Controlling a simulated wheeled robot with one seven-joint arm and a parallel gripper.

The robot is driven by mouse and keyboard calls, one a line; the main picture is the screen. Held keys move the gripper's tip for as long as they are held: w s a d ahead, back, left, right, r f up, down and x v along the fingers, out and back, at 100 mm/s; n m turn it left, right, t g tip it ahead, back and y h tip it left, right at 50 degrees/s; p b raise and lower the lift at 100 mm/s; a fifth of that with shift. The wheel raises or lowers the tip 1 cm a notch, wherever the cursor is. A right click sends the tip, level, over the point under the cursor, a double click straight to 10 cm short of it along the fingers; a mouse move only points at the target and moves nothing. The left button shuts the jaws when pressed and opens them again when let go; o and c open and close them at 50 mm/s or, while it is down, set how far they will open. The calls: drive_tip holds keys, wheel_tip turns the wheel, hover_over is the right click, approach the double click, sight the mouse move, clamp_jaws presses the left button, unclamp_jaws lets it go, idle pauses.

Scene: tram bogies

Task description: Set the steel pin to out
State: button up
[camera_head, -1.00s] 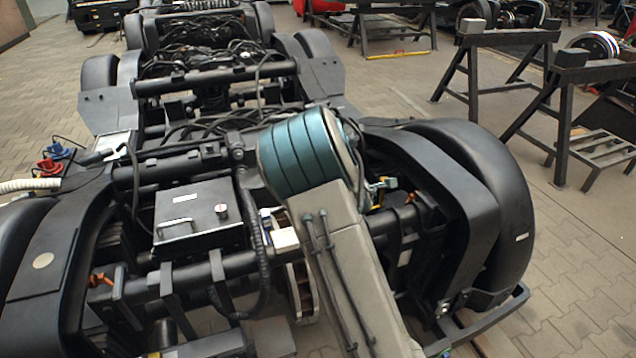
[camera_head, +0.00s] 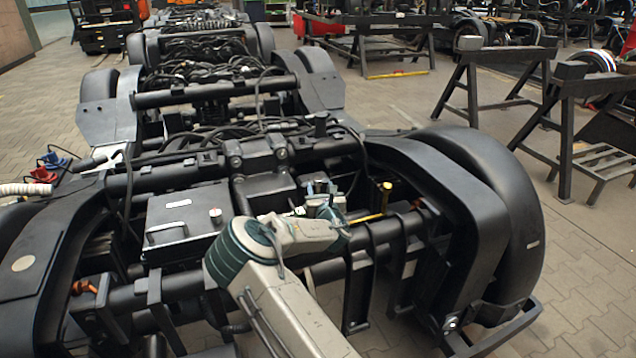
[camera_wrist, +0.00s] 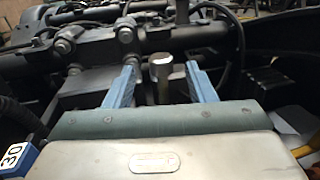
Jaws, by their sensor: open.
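The steel pin (camera_wrist: 161,72) appears in the wrist view as a short, bright metal cylinder with a wider head, standing upright. My gripper (camera_wrist: 160,82) is open, with one blue finger to the left of the pin and one to the right. Gaps show between the pin and both fingers, and I cannot tell how far beyond the fingertips it stands. In the head view my gripper (camera_head: 321,188) is over the middle of the near bogie, right of a black box. I cannot make out the pin clearly there.
The black box (camera_head: 186,220) with a handle lies left of my arm. A yellow-topped part (camera_head: 387,187) stands right of my gripper. A dark bolted bracket (camera_wrist: 124,38) and cross tubes lie beyond the fingers. Dark trestles (camera_head: 510,80) stand on open paving at right.

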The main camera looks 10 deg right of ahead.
sight(319, 182)
drive_tip(key=shift+w+b, duration=0.3)
drive_tip(key=shift+w, duration=2.45)
